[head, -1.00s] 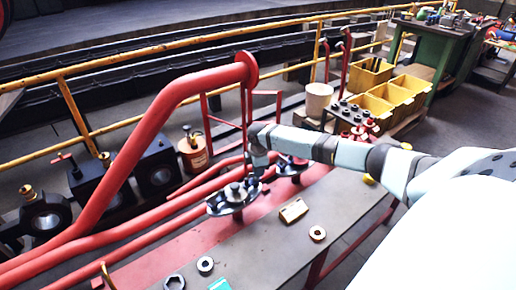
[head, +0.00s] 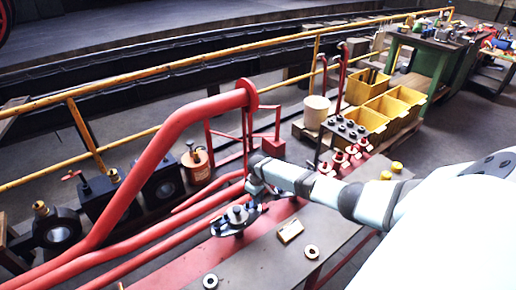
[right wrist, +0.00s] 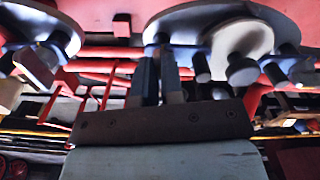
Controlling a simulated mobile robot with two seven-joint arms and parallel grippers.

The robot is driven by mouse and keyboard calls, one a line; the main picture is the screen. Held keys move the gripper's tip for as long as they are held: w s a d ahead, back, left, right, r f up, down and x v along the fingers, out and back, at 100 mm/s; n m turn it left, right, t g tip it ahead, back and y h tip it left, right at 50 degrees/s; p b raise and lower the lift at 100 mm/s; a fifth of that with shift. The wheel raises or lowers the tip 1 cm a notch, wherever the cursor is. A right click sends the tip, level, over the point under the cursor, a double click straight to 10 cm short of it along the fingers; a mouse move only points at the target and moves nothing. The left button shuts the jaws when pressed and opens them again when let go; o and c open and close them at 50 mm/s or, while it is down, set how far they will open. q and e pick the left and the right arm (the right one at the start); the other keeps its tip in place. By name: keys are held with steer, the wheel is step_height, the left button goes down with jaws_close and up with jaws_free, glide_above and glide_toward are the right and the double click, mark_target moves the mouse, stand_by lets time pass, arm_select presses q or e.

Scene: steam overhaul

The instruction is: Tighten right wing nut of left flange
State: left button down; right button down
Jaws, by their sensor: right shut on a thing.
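The left flange (head: 225,226) is a dark oval plate with a round hub on top, on the red pipework at the bench's edge. My right gripper (head: 260,197) is at the flange's right end, shut on its right wing nut, which the fingers mostly hide in the head view. In the right wrist view, the two fingers (right wrist: 159,75) stand close together against one end of the flange (right wrist: 225,38). Part of another round plate (right wrist: 62,35) shows at that view's left. My left gripper is in neither view.
A thick red pipe (head: 150,135) arches over on the left.

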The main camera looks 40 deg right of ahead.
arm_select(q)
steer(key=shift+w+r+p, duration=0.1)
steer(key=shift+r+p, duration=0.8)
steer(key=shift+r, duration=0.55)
arm_select(e)
steer(key=shift+a+m, duration=0.15)
steer(key=shift+m, duration=1.25)
steer(key=c, duration=1.2)
jaws_free()
steer(key=shift+c, duration=0.2)
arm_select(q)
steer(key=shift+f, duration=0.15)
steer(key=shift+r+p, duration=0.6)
arm_select(e)
step_height(320, 180, up, 14)
